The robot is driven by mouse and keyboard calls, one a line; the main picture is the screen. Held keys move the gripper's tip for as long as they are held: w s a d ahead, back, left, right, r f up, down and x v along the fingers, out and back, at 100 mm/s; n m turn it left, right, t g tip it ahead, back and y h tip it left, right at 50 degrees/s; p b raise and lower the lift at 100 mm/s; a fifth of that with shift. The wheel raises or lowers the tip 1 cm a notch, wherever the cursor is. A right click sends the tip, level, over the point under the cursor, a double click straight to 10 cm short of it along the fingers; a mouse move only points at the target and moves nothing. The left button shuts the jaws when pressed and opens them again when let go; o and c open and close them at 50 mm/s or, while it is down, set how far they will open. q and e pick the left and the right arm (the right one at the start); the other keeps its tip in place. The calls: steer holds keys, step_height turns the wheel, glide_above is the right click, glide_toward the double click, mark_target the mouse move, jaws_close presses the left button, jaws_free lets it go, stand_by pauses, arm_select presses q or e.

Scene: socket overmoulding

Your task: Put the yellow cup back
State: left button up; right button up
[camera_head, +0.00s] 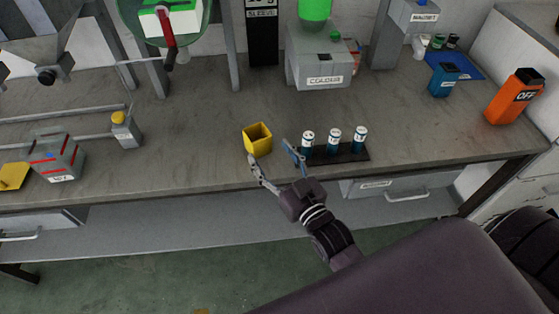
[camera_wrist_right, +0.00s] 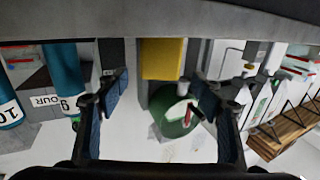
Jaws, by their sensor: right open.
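The yellow cup (camera_head: 257,141) stands upright on the grey workbench, left of the rack of blue-and-white bottles. It looks empty, with its open top facing up. My right gripper (camera_head: 271,155) is open at the bench's front, its two fingers spread close to the near right side of the cup. In the right wrist view the yellow cup (camera_wrist_right: 163,59) shows beyond and between the spread fingers of my right gripper (camera_wrist_right: 160,95), with nothing held. I cannot tell whether a finger touches the cup. My left gripper is not in view.
A dark rack (camera_head: 345,153) with three blue-and-white bottles (camera_head: 334,140) stands right beside my right gripper. A grey COLOUR machine (camera_head: 320,68) stands behind. An orange OFF box (camera_head: 515,97) and blue container (camera_head: 443,80) are at right.

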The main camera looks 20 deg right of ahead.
steer(key=shift+s+d+p, duration=0.15)
steer(key=shift+s+p, duration=0.1)
steer(key=shift+s, duration=0.85)
steer(key=shift+s+d+p, duration=0.1)
steer(key=shift+s+p, duration=0.1)
steer(key=shift+s, duration=0.85)
